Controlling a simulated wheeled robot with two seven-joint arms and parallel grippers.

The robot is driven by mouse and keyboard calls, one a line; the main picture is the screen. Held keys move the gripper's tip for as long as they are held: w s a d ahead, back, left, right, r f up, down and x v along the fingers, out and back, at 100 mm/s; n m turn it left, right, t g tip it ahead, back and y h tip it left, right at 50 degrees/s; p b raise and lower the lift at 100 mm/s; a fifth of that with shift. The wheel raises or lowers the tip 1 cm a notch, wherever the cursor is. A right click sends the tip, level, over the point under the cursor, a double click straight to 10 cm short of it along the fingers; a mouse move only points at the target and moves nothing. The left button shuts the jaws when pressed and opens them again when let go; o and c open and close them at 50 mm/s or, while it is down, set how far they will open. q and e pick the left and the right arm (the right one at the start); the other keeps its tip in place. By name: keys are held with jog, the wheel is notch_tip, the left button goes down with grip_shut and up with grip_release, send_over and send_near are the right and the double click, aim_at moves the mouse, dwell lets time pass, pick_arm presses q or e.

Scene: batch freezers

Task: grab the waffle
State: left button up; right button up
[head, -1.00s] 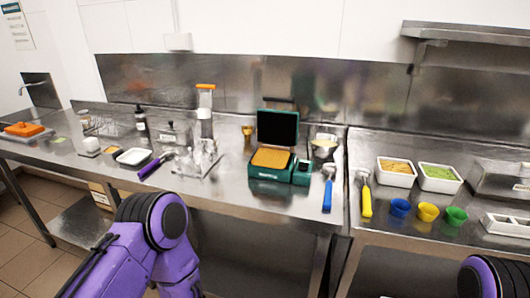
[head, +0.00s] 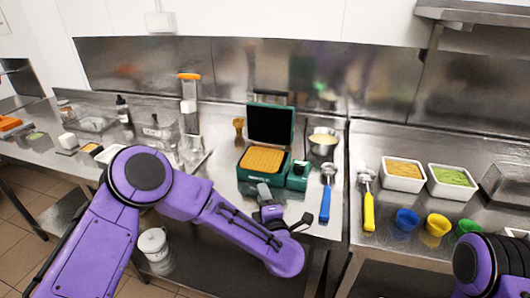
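The waffle (head: 263,159) is golden, square and gridded. It lies flat on the lower plate of a green waffle maker (head: 258,176), whose dark lid (head: 270,125) stands open behind it. My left gripper (head: 268,196) is just in front of the waffle maker, low and apart from the waffle. Its fingers are small and partly hidden by the wrist, so I cannot tell how far apart they are. My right arm shows only as a purple joint at the lower right; its gripper is out of view.
A blue-handled scoop (head: 326,197) lies right of the waffle maker, and a yellow-handled one (head: 368,205) beyond it. A steel bowl (head: 322,146) of batter stands behind. White tubs (head: 403,188) and coloured cups (head: 406,219) are further right. Clear containers stand left.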

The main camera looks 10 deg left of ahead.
aim_at(253, 169)
pick_arm(q)
jog(key=p+x, duration=0.1)
jog(key=x, duration=0.2)
jog(key=p+x, duration=0.2)
jog(key=x, duration=0.1)
jog(key=r+p+x, duration=0.1)
jog(key=x, duration=0.3)
jog(key=shift+a+p, duration=0.15)
jog(key=shift+p, duration=0.2)
jog(key=shift+w+a+f, duration=0.1)
jog(key=shift+w, duration=0.05)
grip_shut()
